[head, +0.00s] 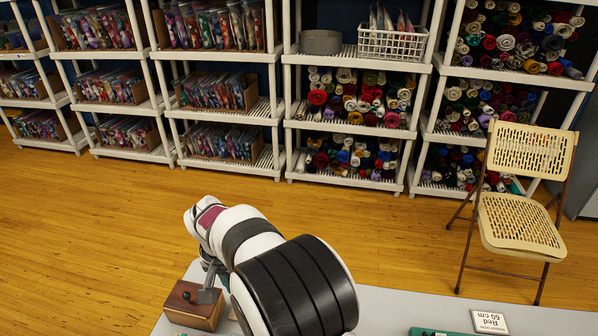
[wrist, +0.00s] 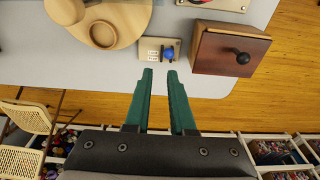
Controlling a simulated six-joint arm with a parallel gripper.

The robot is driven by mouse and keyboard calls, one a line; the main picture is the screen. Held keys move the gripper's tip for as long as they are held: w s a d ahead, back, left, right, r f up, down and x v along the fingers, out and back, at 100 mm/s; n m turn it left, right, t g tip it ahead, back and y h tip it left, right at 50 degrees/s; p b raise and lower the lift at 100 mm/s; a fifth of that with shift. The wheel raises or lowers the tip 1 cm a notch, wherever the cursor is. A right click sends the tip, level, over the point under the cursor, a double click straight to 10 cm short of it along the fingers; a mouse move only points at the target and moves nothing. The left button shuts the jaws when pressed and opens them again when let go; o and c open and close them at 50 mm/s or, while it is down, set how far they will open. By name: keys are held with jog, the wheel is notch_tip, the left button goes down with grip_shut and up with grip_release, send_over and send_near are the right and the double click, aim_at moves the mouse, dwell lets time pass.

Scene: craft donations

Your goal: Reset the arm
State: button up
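My gripper (wrist: 160,74) shows in the wrist view with two green fingers. Their tips are apart with bare table between them, and nothing is held. Just beyond the tips is a small pale plate (wrist: 146,57) with a blue knob (wrist: 168,54) and small labels. A brown wooden box (wrist: 222,52) with a black knob is to the right of the fingertips, apart from them. In the head view, my white and black arm reaches over the table, and the wooden box (head: 196,312) is at its lower left.
The grey table (head: 385,310) also holds a round wooden piece (wrist: 103,34) and, in the head view, a "Red 60 cm" card (head: 489,321) beside a green object (head: 430,332). A folding chair (head: 520,190) and stocked white shelves (head: 285,60) stand beyond open wooden floor.

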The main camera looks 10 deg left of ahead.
jog(key=s+d+r+m, duration=0.25)
jog(key=d+r, duration=0.55)
jog(key=d, duration=0.5)
jog(key=s+d+r+m+g, duration=0.1)
jog(key=s+d, duration=0.6)
jog(key=s, duration=0.2)
jog(key=s+d+r+m+y, duration=0.1)
jog(key=s+d, duration=0.6)
jog(key=s, duration=0.3)
jog(key=shift+s+d+m+g+y, duration=0.25)
jog(key=shift+m+g+y, duration=0.05)
jog(key=shift+m+g, duration=0.1)
